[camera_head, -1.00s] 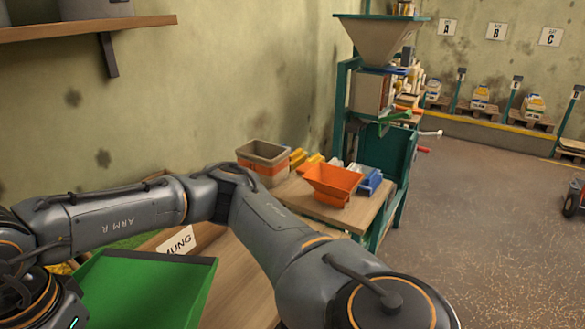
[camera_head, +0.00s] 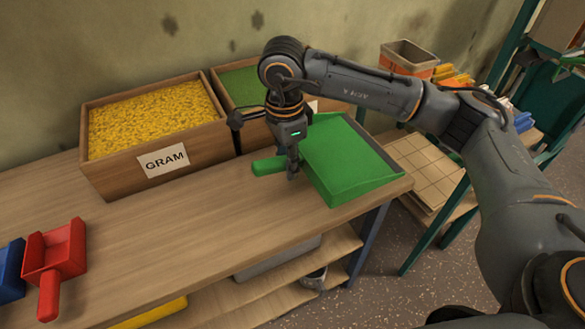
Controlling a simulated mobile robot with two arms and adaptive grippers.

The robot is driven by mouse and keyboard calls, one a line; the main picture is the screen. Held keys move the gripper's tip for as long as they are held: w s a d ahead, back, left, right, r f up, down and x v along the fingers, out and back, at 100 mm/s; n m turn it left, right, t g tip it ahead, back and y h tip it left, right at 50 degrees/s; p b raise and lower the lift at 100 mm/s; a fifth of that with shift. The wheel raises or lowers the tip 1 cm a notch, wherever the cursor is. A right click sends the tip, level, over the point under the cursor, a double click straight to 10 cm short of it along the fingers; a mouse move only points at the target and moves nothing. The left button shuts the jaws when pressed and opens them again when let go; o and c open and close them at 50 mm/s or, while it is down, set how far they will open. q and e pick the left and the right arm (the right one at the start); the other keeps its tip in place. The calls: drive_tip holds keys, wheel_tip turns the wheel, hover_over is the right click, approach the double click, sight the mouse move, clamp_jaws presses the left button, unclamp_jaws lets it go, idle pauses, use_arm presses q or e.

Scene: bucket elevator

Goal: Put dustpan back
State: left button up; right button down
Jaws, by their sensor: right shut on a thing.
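The green dustpan (camera_head: 347,160) is at the right end of the wooden workbench (camera_head: 210,220), its handle to the left and its dark-edged mouth to the right. It appears to be on or just above the bench top; I cannot tell which. My right gripper (camera_head: 292,174) points down and is shut on its handle, near the pan. My arm comes in from the right, and the gripper covers part of the handle. My left gripper is not in view.
A wooden box of yellow grain (camera_head: 150,118) labelled GRAM stands at the back, beside a green-filled box (camera_head: 242,88). A red scoop (camera_head: 58,258) and a blue scoop (camera_head: 10,270) lie at the left front. The middle of the bench is clear.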

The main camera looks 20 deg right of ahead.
hover_over(291, 184)
wheel_tip(291, 184, down, 6)
drive_tip(key=shift+a+r+p, duration=0.15)
drive_tip(key=shift+r+p, duration=0.05)
drive_tip(key=shift+p, duration=0.1)
wheel_tip(291, 184, down, 3)
drive_tip(key=shift+f+p, duration=0.1)
drive_tip(key=shift+p, duration=0.4)
drive_tip(key=shift+f, duration=0.1)
drive_tip(key=shift+f+b, duration=0.15)
drive_tip(key=shift+b, duration=0.15)
drive_tip(key=c, duration=1.1)
unclamp_jaws()
